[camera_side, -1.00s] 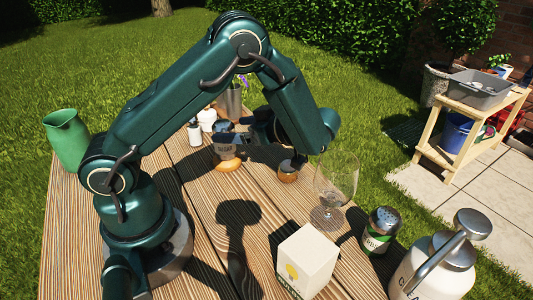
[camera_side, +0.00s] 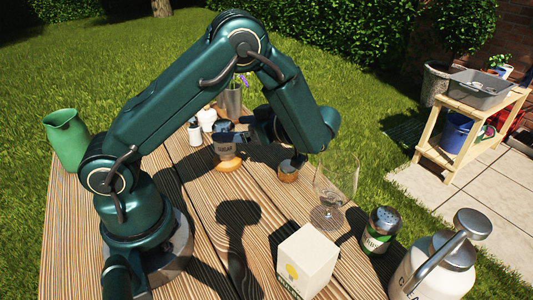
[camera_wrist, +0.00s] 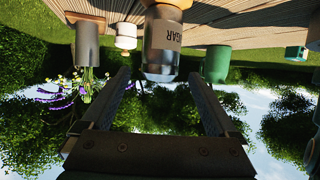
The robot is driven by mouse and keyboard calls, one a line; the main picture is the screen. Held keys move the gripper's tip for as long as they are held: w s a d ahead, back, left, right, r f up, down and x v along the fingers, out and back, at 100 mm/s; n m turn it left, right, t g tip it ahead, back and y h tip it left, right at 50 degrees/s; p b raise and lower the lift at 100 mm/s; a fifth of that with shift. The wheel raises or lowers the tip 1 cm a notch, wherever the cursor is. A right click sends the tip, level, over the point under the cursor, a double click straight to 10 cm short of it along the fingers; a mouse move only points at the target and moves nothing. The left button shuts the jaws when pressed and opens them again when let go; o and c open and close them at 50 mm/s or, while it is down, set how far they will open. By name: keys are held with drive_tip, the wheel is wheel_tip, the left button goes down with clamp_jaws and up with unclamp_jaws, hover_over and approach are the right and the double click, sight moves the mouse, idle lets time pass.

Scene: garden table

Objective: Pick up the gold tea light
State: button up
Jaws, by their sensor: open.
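A small gold-brown round thing (camera_side: 287,172), which looks like the gold tea light, sits on the table just under my forearm in the side view, left of the wine glass. My wrist partly covers it, and I cannot make it out in the wrist view. My gripper (camera_side: 236,137) is open and points left, level above the table, at the sugar jar (camera_side: 227,148). In the wrist view, which is upside down, the grey-lidded sugar jar (camera_wrist: 163,42) shows between my fingers (camera_wrist: 160,82), with nothing held. Its lower part is orange-tan.
A wine glass (camera_side: 335,183), shaker (camera_side: 379,232), cream carton (camera_side: 305,262) and large white canister (camera_side: 440,270) stand to the right and front. A green pitcher (camera_side: 67,138) is at left. A lavender pot (camera_side: 231,100) and small white containers (camera_side: 206,118) stand behind.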

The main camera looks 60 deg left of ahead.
wheel_tip(320, 180, up, 18)
drive_tip(key=w+r+m+t+y, duration=0.3)
drive_tip(key=w+r+m+t, duration=0.4)
drive_tip(key=w+r+t, duration=0.45)
drive_tip(key=w+d+r+m+t+h, duration=0.35)
drive_tip(key=d+m+t+h, duration=0.35)
drive_tip(key=d+m, duration=0.35)
drive_tip(key=w+d+r+m+t+h, duration=0.35)
drive_tip(key=d+m+t+h, duration=0.25)
drive_tip(key=d+m+t, duration=0.4)
drive_tip(key=s+d+f+m+g+h, duration=0.3)
drive_tip(key=d+f+m+g+h, duration=0.45)
drive_tip(key=m, duration=0.65)
drive_tip(key=m+g+y, duration=0.4)
drive_tip(key=m+y, duration=0.7)
drive_tip(key=m, duration=0.1)
hover_over(285, 167)
wheel_tip(285, 167, down, 11)
drive_tip(key=f, duration=2.4)
drive_tip(key=shift+s+d+f, duration=0.15)
drive_tip(key=shift+s+f, duration=0.05)
drive_tip(key=shift+f, duration=0.6)
drive_tip(key=shift+x, duration=2.6)
